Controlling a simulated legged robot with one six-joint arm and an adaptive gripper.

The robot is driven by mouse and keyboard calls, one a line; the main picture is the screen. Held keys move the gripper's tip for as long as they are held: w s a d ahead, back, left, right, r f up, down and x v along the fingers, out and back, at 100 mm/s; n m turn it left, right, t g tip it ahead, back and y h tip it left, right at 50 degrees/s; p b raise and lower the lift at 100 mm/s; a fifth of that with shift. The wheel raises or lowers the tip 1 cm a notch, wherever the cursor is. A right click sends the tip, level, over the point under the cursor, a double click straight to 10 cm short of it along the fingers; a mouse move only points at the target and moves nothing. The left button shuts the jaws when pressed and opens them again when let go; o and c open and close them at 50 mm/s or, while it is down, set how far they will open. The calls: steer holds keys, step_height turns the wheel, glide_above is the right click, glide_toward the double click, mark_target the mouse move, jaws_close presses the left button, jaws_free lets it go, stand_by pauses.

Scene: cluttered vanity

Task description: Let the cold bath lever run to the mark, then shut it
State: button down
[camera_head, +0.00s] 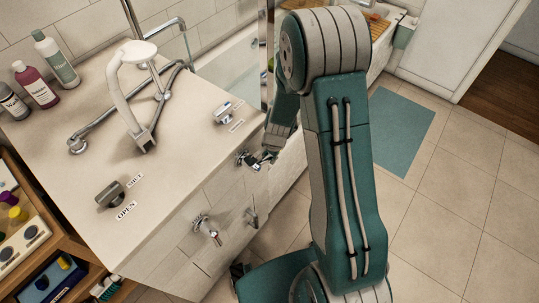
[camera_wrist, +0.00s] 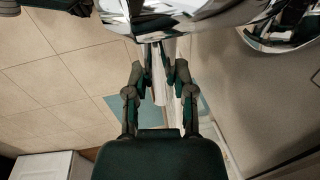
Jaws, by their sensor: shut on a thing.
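My gripper (camera_head: 268,157) is at the front face of the vanity, at a chrome tap lever (camera_head: 244,158) below the counter's right edge. In the wrist view my gripper (camera_wrist: 161,62) has its fingers close together on a thin part under a large chrome body (camera_wrist: 175,18). The fingers hide much of that part. I cannot read a cold mark on this lever. A second chrome tap (camera_head: 206,229) and a smaller chrome fitting (camera_head: 251,217) are lower on the front. No water or fill mark can be made out.
A grey knob (camera_head: 110,194) with SHUT and OPEN labels and another knob (camera_head: 223,112) are on the counter (camera_head: 180,180). A white and chrome hand shower (camera_head: 130,90) rests there. Bottles (camera_head: 36,85) stand at left. The tiled floor at right is clear around a teal mat (camera_head: 400,130).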

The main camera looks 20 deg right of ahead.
steer(key=shift+w+d, duration=0.1)
steer(key=shift+w, duration=0.1)
steer(key=shift+s+a+f+g+y, duration=0.15)
steer(key=shift+f+g+y, duration=0.3)
steer(key=shift+y, duration=0.15)
steer(key=shift+s+a+f+g+y, duration=0.15)
steer(key=shift+f+g+y, duration=0.25)
steer(key=shift+y, duration=0.2)
steer(key=s+a+f+m+g+y, duration=0.1)
steer(key=s+a+f+g+y, duration=0.2)
steer(key=y, duration=0.6)
steer(key=shift+s+a+f+m+g, duration=0.2)
steer(key=shift+s+a+m+g, duration=0.1)
steer(key=shift+a+g, duration=0.85)
steer(key=shift+d, duration=0.1)
steer(key=shift+c, duration=2.3)
jaws_free()
